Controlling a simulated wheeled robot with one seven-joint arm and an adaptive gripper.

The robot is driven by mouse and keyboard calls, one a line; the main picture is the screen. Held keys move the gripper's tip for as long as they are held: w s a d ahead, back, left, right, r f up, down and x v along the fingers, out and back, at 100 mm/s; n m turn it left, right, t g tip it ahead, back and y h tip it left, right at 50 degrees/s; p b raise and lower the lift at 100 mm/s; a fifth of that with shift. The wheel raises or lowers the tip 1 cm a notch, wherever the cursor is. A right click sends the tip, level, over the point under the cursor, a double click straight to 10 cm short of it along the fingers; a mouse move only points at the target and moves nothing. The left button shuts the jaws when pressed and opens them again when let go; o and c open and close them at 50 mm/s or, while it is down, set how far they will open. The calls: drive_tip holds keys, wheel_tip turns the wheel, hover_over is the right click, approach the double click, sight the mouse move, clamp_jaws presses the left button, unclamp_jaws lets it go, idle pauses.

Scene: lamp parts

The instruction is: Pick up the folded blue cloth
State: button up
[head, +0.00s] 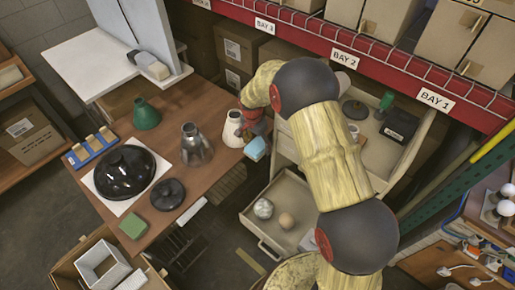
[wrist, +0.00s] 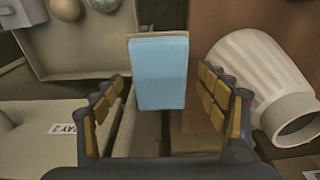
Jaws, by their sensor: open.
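The folded blue cloth (head: 255,148) is a light blue block near the right edge of the brown table, beside the white shade. In the wrist view the folded blue cloth (wrist: 160,72) is centred ahead, with a tan layer at its far edge. My gripper (head: 246,132) is at the cloth in the head view, partly hidden by my arm. In the wrist view my gripper (wrist: 168,95) is open, one finger on each side of the cloth, with visible gaps. I cannot tell what holds the cloth up.
A white ribbed shade (wrist: 262,85) lies close to the right finger. The brown table (head: 225,103) also bears a grey metal shade (head: 195,147), a green shade (head: 146,114) and black discs. An open drawer (head: 262,238) with two round objects stands below the cloth's right side.

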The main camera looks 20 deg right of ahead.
drive_tip(key=c, duration=0.3)
drive_tip(key=c, duration=0.9)
drive_tip(key=shift+r, duration=0.1)
drive_tip(key=shift+c, duration=0.2)
drive_tip(key=shift+r, duration=0.1)
drive_tip(key=shift+r+p, duration=0.35)
drive_tip(key=shift+r, duration=0.3)
drive_tip(key=s+a+r+p, duration=0.1)
drive_tip(key=s+r+p, duration=0.2)
drive_tip(key=s+r, duration=0.8)
drive_tip(key=shift+s+r, duration=0.25)
drive_tip(key=shift+s, duration=1.25)
drive_tip(key=shift+a, duration=0.1)
